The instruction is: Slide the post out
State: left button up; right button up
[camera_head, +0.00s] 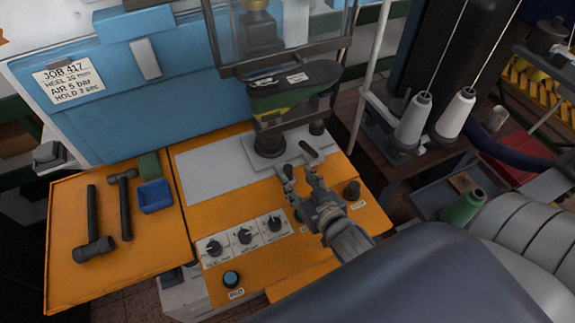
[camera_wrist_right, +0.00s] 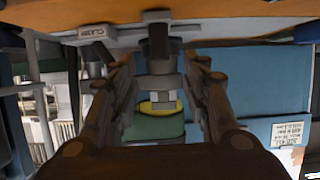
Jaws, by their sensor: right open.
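The dark post (camera_head: 270,142) stands on a grey plate (camera_head: 257,160) on the orange machine top, under a green and yellow shoe last (camera_head: 290,88). In the right wrist view, which is upside down, the post (camera_wrist_right: 158,45) appears between my fingers, with the last (camera_wrist_right: 160,107) beyond it. My right gripper (camera_head: 299,176) is open and empty, just in front of the post and apart from it. Its fingers also show in the wrist view (camera_wrist_right: 161,65). My left gripper is not in view.
Two hammers (camera_head: 92,225), a blue tray (camera_head: 155,196) and a green block (camera_head: 149,166) lie on the left orange shelf. Knobs (camera_head: 245,236) line the machine's front. A dark frame (camera_head: 285,62) stands above the last. Thread cones (camera_head: 414,118) stand right.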

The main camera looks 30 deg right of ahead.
aim_at(290, 171)
jog(key=x, duration=0.4)
jog(key=shift+r, duration=0.1)
jog(key=p+x, duration=0.1)
jog(key=x, duration=0.2)
jog(key=shift+w, duration=0.25)
jog(key=shift+w+f, duration=0.2)
jog(key=shift+f, duration=0.1)
jog(key=c, duration=0.8)
grip_shut()
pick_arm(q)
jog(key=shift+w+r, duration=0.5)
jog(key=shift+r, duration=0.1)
